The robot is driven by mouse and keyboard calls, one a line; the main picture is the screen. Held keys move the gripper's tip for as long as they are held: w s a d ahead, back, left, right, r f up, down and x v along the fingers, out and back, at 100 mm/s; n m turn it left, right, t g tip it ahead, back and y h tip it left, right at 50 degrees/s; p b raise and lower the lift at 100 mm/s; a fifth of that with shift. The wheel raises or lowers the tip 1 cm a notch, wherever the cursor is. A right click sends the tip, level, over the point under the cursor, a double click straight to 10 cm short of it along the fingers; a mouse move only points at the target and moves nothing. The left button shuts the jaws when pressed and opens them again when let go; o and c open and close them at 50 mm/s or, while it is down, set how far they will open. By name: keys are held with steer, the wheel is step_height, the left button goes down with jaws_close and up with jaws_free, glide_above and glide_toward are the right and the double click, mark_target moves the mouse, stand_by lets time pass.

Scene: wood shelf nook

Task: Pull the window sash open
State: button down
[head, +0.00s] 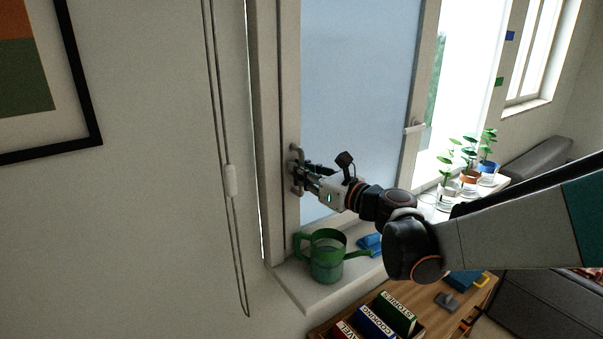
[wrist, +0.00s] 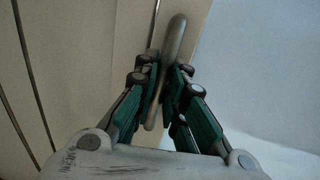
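The window sash (head: 365,90) has a pale frame and a blue-grey pane. Its upright metal bar handle (head: 296,150) is on the left stile. My gripper (head: 303,173) reaches it from the right. In the wrist view the handle (wrist: 175,38) runs slightly tilted between the green-sided fingers of my gripper (wrist: 164,85). The fingers are close on both sides of the bar and look shut on it. The fingers hide the middle of the bar. I cannot tell for sure whether the sash stands slightly ajar.
A green watering can (head: 326,262) and a blue item (head: 369,244) stand on the sill (head: 310,292) below the sash. Potted plants (head: 468,172) stand further right. A blind cord (head: 231,180) hangs left of the window. Books (head: 397,312) are below.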

steer(key=shift+s+d+f+t+y+b, duration=0.2)
steer(key=shift+s+d+b, duration=0.25)
steer(key=shift+s, duration=0.15)
steer(key=shift+s+d+f+t+y+b, duration=0.2)
steer(key=shift+s+d+b, duration=0.25)
steer(key=shift+s, duration=0.15)
steer(key=shift+a, duration=0.1)
steer(key=c, duration=1.7)
jaws_free()
steer(key=shift+r, duration=0.1)
steer(key=shift+o, duration=0.2)
steer(key=v, duration=1.2)
